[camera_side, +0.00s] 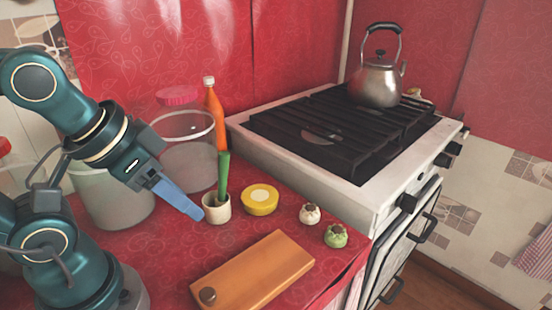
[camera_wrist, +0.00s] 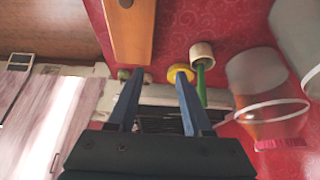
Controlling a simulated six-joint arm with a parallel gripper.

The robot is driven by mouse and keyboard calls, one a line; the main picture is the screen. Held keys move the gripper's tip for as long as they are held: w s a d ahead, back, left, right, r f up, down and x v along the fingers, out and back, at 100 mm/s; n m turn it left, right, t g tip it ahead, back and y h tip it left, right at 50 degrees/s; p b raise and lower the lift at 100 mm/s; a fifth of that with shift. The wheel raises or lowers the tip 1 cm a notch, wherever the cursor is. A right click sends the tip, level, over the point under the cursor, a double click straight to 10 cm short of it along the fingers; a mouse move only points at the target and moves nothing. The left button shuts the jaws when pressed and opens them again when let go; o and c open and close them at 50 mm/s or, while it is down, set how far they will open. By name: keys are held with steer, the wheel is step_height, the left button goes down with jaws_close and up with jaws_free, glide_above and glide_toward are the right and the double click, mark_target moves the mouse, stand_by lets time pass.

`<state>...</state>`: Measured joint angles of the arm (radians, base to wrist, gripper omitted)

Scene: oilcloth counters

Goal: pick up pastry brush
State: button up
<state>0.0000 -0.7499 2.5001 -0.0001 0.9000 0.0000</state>
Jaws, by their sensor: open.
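A green upright utensil (camera_side: 223,175), probably the pastry brush, stands in a small cream cup (camera_side: 216,212) on the red counter. Its lower end is hidden inside the cup. In the wrist view, the green utensil (camera_wrist: 201,80) and the cup (camera_wrist: 201,50) lie just right of the right fingertip. My gripper (camera_side: 194,209) has blue fingers pointing down and right, with the tips beside the cup's left side in the side view. In the wrist view my gripper (camera_wrist: 160,74) is open, with nothing held between its fingers.
An orange bottle (camera_side: 212,115) and a glass jar (camera_side: 188,155) stand behind the cup. A yellow round tin (camera_side: 260,199), two small pots (camera_side: 310,214) (camera_side: 336,236) and a wooden board (camera_side: 253,272) lie to the right and front. The stove (camera_side: 300,105) carries a kettle (camera_side: 376,82).

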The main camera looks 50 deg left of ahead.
steer(key=shift+o, duration=0.7)
